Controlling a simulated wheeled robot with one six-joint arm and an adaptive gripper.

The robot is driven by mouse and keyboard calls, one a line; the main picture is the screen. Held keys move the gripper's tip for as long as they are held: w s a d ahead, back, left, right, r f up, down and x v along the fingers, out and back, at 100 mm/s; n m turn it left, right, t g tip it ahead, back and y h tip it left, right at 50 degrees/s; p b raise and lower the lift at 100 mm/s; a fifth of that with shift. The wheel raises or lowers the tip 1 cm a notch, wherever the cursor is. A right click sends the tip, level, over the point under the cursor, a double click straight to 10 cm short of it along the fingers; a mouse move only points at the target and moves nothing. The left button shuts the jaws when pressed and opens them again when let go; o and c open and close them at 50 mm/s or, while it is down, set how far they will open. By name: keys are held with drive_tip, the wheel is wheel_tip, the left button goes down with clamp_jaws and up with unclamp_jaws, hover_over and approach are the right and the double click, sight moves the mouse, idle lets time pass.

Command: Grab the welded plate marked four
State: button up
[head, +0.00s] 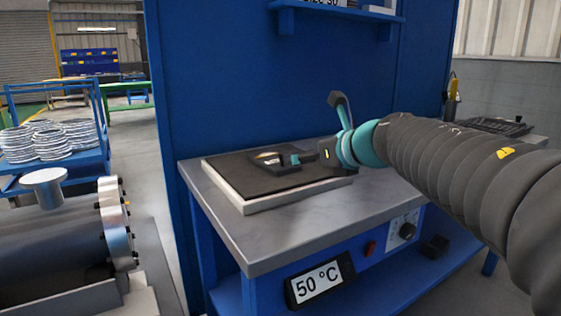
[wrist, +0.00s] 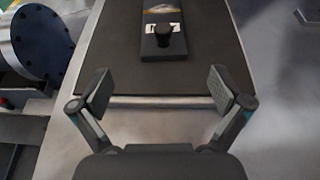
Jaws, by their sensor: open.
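A dark plate (wrist: 163,48) with a black knob, a white label and a shiny yellowish patch lies on the dark mat in the wrist view. The knob covers part of the label, so I cannot read its number. The plate (head: 266,158) also shows small in the head view, on the bench. My gripper (wrist: 157,90) is open and empty, its two fingers spread wide. In the wrist view it is short of the plate, over the mat's near edge, with the knob roughly centred between the fingers. The gripper (head: 299,158) is small and dark in the head view.
The mat sits in a pale-rimmed tray (head: 250,207) on the metal bench top (head: 330,211). A blue panel rises behind. The bench's front right is clear.

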approach(278, 161)
drive_tip(key=x, duration=0.4)
drive_tip(key=shift+s+a+f, duration=0.1)
drive_tip(key=shift+a+f, duration=0.05)
drive_tip(key=shift+a, duration=0.2)
drive_tip(key=shift+w+r+x, duration=0.15)
drive_tip(key=shift+x, duration=1.2)
drive_tip(key=shift+w+r+x, duration=0.1)
drive_tip(key=shift+r+x, duration=0.05)
drive_tip(key=shift+x, duration=1.2)
drive_tip(key=shift+d, duration=0.2)
drive_tip(key=c, duration=1.6)
drive_tip(key=shift+r, duration=0.2)
drive_tip(key=shift+c, duration=0.8)
drive_tip(key=shift+r, duration=0.1)
